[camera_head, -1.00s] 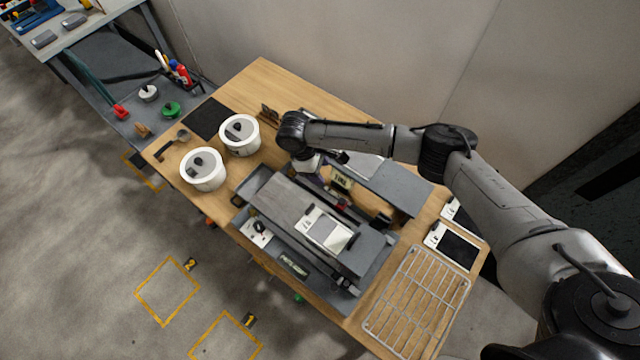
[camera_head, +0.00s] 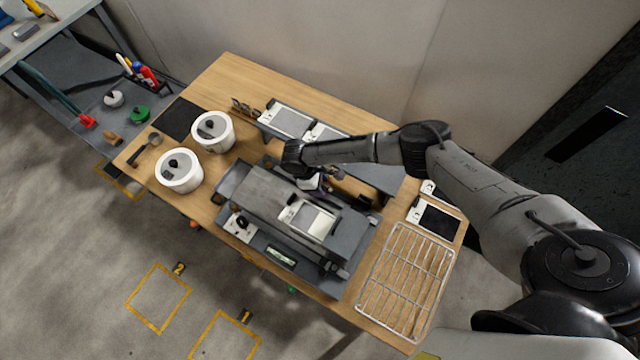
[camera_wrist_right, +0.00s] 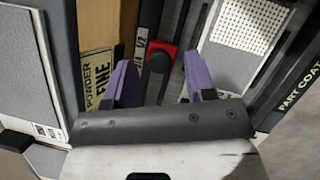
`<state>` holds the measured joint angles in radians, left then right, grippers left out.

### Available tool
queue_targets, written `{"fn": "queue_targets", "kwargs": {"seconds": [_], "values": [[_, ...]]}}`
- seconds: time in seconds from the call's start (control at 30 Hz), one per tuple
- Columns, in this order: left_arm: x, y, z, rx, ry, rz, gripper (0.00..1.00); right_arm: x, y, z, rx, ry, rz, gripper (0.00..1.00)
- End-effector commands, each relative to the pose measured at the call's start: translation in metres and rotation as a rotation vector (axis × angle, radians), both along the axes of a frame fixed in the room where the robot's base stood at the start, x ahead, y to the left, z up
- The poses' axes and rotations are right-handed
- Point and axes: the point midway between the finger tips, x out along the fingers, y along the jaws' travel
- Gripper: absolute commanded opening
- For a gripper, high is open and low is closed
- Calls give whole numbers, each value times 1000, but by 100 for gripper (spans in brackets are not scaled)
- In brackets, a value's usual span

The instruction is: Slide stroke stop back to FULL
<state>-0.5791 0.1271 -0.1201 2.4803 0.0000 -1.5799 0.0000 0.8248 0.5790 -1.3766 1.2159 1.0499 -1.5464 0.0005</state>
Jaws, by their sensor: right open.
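The stroke stop appears to be the red block with a round black knob (camera_wrist_right: 160,58) in the right wrist view. It sits in a dark slot beside a scale strip (camera_wrist_right: 139,52) marked 1/4 and 1/2; I see no FULL mark. My right gripper (camera_wrist_right: 161,72) is open, its two purple fingers on either side of the stop. Contact cannot be told. In the head view my right gripper (camera_head: 313,183) is low at the back of the grey machine (camera_head: 270,190), and the stop is hidden there. My left gripper is not in view.
A POWDER FINE label (camera_wrist_right: 97,77) and a perforated plate (camera_wrist_right: 243,24) lie close to the fingers. Two white lidded pots (camera_head: 180,171) stand left of the machine. A wire rack (camera_head: 405,282) lies at the right of the wooden table (camera_head: 235,75).

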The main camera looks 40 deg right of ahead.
Motion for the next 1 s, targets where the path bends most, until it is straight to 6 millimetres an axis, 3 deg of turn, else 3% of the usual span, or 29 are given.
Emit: {"fn": "queue_targets", "kwargs": {"seconds": [0.47, 1.0], "values": [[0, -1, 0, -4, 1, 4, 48, -2, -2, -7, 1, -1, 0, 49], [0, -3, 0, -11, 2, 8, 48, -2, -2, -7, 1, -1, 0, 0]]}}
